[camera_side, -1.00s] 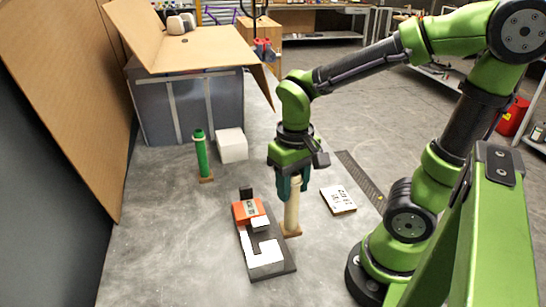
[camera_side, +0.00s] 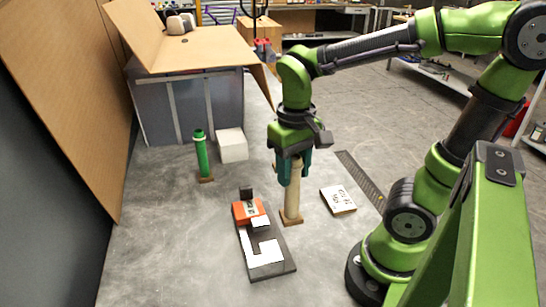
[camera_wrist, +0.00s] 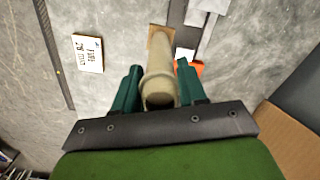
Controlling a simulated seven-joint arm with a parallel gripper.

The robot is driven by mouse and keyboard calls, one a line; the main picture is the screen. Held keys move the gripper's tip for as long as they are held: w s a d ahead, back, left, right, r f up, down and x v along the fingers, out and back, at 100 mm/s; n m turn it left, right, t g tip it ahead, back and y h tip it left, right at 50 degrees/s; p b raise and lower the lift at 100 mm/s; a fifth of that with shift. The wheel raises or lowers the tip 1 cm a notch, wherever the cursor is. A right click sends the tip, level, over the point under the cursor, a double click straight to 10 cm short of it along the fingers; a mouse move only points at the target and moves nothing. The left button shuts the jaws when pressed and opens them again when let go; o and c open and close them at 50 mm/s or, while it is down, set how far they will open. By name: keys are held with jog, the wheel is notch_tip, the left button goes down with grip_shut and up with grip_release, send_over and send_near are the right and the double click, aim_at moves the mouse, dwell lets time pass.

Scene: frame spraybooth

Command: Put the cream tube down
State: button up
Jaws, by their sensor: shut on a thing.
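The cream tube (camera_side: 292,202) is upright in the side view, with a brown square base (camera_side: 291,220) at its lower end. My gripper (camera_side: 292,178) has its teal fingers shut around the tube's upper part. In the wrist view the tube (camera_wrist: 160,82) runs away between both fingers, and its brown base (camera_wrist: 160,40) shows beyond it. I cannot tell whether the base touches the floor or hangs just above it.
A dark board (camera_side: 279,255) with white pieces and an orange block (camera_side: 241,212) lies left of the tube. A labelled white box (camera_side: 338,200) lies right. A green tube (camera_side: 201,158) and white block (camera_side: 232,145) stand behind. Grey floor is clear at left.

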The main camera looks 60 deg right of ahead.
jog(key=shift+r, duration=0.2)
jog(key=shift+d, duration=0.15)
jog(key=s+d+f+m, duration=0.2)
jog(key=d+m, duration=0.3)
jog(key=d, duration=0.6)
jog(key=s+d+f+m, duration=0.15)
jog(key=d+m, duration=0.25)
jog(key=d, duration=0.7)
jog(key=w+d+f, duration=0.4)
jog(key=w+d, duration=0.7)
jog(key=shift+d+f, duration=0.25)
jog(key=shift+f, duration=0.1)
jog(key=shift+w+f, duration=0.1)
jog(key=o, duration=1)
jog(key=shift+f, duration=0.1)
